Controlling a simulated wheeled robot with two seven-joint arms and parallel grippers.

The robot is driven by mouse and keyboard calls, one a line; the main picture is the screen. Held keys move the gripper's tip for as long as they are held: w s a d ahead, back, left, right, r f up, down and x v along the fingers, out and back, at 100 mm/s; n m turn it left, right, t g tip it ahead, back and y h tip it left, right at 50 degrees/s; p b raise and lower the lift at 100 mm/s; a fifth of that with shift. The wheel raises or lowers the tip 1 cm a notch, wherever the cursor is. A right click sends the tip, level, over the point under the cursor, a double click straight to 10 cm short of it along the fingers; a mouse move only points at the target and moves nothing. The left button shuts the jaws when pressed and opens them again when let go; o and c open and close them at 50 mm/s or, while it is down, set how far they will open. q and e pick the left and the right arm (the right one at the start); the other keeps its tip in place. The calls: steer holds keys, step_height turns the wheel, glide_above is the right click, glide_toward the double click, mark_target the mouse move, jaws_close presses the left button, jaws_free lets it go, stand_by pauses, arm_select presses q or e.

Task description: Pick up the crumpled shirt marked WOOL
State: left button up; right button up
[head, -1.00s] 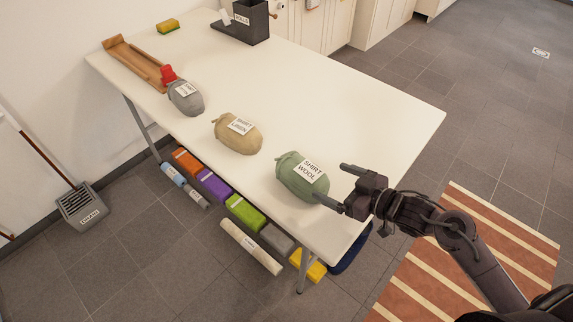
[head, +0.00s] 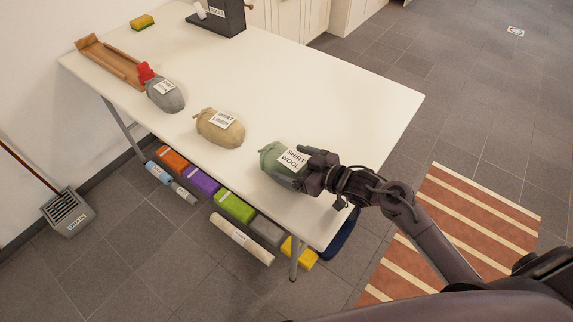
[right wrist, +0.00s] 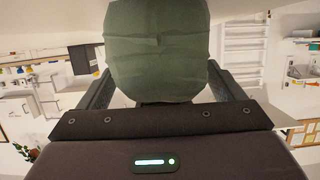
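The crumpled shirt marked WOOL (head: 272,157) is a green rounded bundle with a white label, resting near the table's front right end. My right gripper (head: 298,168) reaches it from the right, with one finger on each side of the bundle's near end. In the right wrist view the green bundle (right wrist: 160,50) fills the space between two widely spread fingers (right wrist: 160,88). The fingers look open around it; whether they touch its sides is hard to tell. My left gripper is not in view.
On the white table (head: 330,90) are a tan bundle marked LINEN (head: 220,128), a grey bundle (head: 166,96), a wooden tray (head: 105,62), a sponge (head: 142,21) and a dark box (head: 222,16). Coloured blocks lie on the floor below. The table's far right is clear.

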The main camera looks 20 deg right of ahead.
steer(key=c, duration=1)
